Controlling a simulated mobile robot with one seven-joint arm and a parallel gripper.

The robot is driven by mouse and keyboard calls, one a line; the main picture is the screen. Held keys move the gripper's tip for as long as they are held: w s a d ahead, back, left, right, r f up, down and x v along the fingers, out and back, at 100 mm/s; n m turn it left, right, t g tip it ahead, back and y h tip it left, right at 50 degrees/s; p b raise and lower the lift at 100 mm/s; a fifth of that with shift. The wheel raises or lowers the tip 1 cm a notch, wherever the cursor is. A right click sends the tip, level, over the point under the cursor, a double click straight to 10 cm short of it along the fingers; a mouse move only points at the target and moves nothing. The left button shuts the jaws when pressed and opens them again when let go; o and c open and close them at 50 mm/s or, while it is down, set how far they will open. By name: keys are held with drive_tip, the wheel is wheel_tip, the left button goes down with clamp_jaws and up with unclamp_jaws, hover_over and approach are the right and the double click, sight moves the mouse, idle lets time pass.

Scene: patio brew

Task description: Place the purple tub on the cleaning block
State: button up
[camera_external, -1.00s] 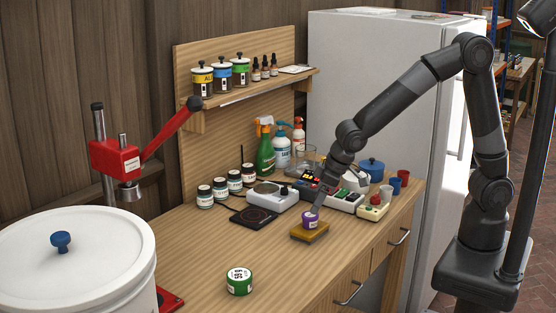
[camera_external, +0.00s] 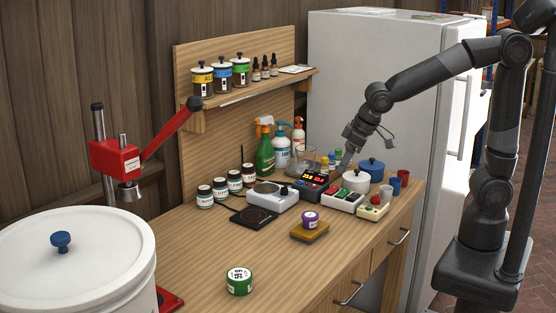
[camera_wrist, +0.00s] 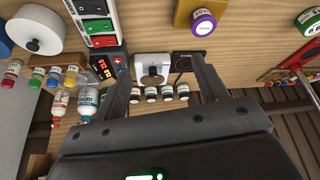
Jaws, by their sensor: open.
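The purple tub (camera_external: 310,218) with a white lid stands upright on the yellow-brown cleaning block (camera_external: 318,233) near the middle of the bench. In the wrist view the tub (camera_wrist: 203,24) shows at the top, on the block (camera_wrist: 183,14). My gripper (camera_external: 346,163) is raised behind and to the right of the block, above the back of the bench, clear of the tub. In the wrist view its two fingers (camera_wrist: 162,75) are spread apart with nothing held between them.
A green tub (camera_external: 239,282) stands at the bench's front. Bottles line the back.

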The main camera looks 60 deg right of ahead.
drive_tip(key=s+d+r+m, duration=0.1)
drive_tip(key=s+d+r, duration=0.1)
drive_tip(key=s+d, duration=0.5)
drive_tip(key=s+d+r+m+t+h, duration=0.1)
drive_tip(key=s+d+r+m, duration=0.1)
drive_tip(key=s+d, duration=0.6)
drive_tip(key=d, duration=0.6)
drive_tip(key=shift+s+d+r, duration=0.2)
drive_tip(key=shift+d+r, duration=0.05)
